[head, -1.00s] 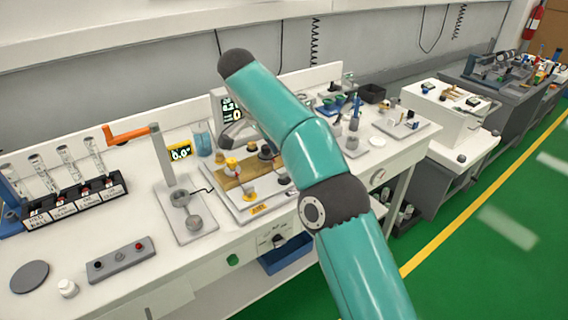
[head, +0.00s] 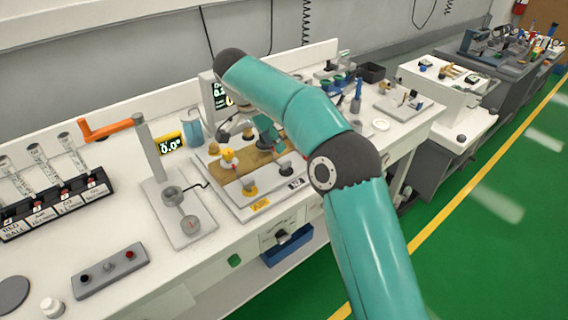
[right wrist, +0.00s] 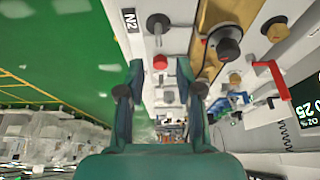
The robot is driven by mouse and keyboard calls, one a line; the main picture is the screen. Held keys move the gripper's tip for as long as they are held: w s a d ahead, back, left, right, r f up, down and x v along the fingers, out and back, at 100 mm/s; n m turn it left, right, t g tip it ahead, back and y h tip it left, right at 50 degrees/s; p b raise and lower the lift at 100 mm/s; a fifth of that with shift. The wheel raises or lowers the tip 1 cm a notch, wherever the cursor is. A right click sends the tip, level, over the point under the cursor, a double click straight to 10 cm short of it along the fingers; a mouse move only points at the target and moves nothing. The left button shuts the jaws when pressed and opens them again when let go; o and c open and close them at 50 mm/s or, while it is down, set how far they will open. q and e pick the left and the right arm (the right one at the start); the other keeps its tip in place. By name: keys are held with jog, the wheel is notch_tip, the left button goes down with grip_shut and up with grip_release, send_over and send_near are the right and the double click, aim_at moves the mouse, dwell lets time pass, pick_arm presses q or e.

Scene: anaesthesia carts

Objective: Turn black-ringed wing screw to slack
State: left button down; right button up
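The brass-coloured block (head: 226,174) lies on a white plate on the bench, with yellow and dark knobs on it. In the right wrist view a large knob with a black ring (right wrist: 228,47) stands on the brass strip (right wrist: 212,66); I cannot tell whether it is the wing screw. A red-topped knob (right wrist: 160,62) shows ahead between the fingers, and a small dark fitting (right wrist: 168,96) is nearer. My right gripper (right wrist: 160,92) is open and empty, its fingers apart. In the head view it is near the block's right end, partly hidden. My left gripper is not in view.
A blue beaker (head: 191,128) and a display (head: 216,95) stand behind. A grey button box (head: 110,270) lies at the front left. Green floor is clear at right.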

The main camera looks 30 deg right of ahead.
aim_at(286, 162)
jog(key=x, duration=0.9)
jog(key=shift+s+f, duration=0.1)
jog(key=shift+c, duration=0.3)
grip_shut()
